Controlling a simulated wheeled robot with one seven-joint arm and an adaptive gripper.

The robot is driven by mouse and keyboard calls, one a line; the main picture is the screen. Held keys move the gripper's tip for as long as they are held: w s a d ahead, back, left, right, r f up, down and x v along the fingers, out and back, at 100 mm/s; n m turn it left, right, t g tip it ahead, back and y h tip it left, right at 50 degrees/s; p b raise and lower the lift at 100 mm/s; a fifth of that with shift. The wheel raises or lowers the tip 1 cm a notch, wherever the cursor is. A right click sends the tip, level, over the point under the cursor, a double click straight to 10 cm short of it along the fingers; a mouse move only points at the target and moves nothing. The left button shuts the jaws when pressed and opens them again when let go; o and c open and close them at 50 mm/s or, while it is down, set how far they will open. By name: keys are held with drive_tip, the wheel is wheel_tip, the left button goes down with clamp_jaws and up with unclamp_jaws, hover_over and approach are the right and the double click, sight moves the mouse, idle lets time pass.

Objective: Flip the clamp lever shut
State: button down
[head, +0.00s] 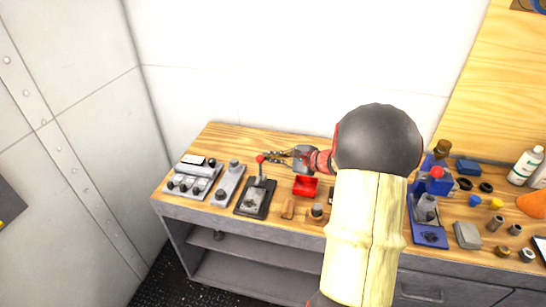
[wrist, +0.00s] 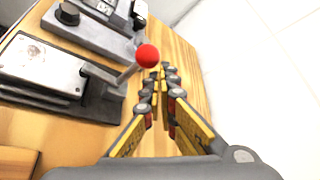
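The clamp lever (head: 262,172) stands nearly upright on a dark base with a metal plate (head: 254,201), near the middle of the bench. It has a red ball on top, which also shows in the wrist view (wrist: 147,55). In the wrist view the lever's grey rod (wrist: 128,75) slants from the black hinge block up to the ball. My gripper (head: 267,157) is just right of the ball, its fingers pointing left. In the wrist view its fingertips (wrist: 161,72) come together beside the ball with nothing seen between them. I cannot tell whether they touch the ball.
A grey switch box (head: 193,180) and a narrow grey device (head: 227,184) stand left of the clamp. A red tray (head: 305,186) and a wooden block (head: 288,207) are to its right. A blue device with a red knob (head: 436,172) stands farther right. A white wall rises behind.

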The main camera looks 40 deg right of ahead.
drive_tip(key=shift+s+a+r, duration=0.1)
drive_tip(key=shift+s+a, duration=0.15)
drive_tip(key=shift+a, duration=0.2)
drive_tip(key=shift+s, duration=0.1)
idle(0.4)
